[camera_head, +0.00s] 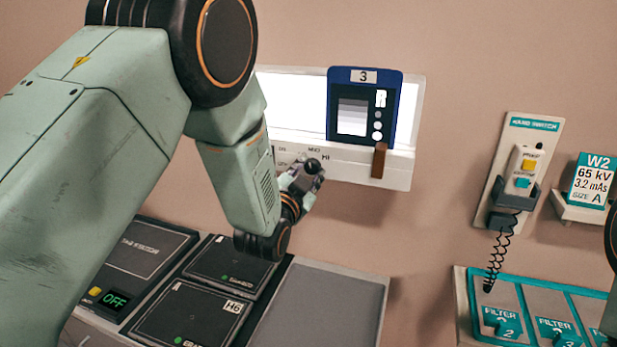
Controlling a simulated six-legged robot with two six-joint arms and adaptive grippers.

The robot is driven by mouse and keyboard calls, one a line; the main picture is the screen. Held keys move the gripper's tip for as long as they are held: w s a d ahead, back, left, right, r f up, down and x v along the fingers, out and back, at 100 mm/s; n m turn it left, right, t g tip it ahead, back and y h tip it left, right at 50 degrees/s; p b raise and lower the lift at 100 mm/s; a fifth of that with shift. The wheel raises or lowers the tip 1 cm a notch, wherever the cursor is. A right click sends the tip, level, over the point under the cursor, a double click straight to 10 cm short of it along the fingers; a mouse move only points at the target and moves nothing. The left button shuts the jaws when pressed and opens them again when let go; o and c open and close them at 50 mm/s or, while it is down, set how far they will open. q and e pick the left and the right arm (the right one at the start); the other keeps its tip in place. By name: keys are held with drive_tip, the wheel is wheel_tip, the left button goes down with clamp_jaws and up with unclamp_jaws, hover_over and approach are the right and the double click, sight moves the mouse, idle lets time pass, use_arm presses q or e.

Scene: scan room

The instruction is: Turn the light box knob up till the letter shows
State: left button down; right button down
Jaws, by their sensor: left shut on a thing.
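The light box (298,97) is on the wall, its panel glowing bright white. A blue film card (365,76) marked 3 stands against it, with a grey step patch and a pale letter R (381,98) readable at its right. My left gripper (310,172) is at the light box's lower front strip, shut on the dark knob (312,164) below the MID and HI marks. The gripper and arm partly hide the knob and the strip's left part. My right gripper is not in view.
A brown tab (379,160) sticks out from the light box's right front. To the right are a hand switch (524,172) with coiled cord, a W2 card (592,180) and a filter tray (517,292). Dark cassettes (190,314) lie on the counter below.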

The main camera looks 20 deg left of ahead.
use_arm(q)
drive_tip(key=shift+m+b, duration=0.35)
drive_tip(key=shift+m, duration=0.65)
drive_tip(key=c, duration=1)
unclamp_jaws()
drive_tip(key=shift+s+d+r, duration=0.1)
drive_tip(key=s, duration=1.2)
drive_tip(key=shift+a, duration=0.25)
drive_tip(key=shift+w, duration=0.1)
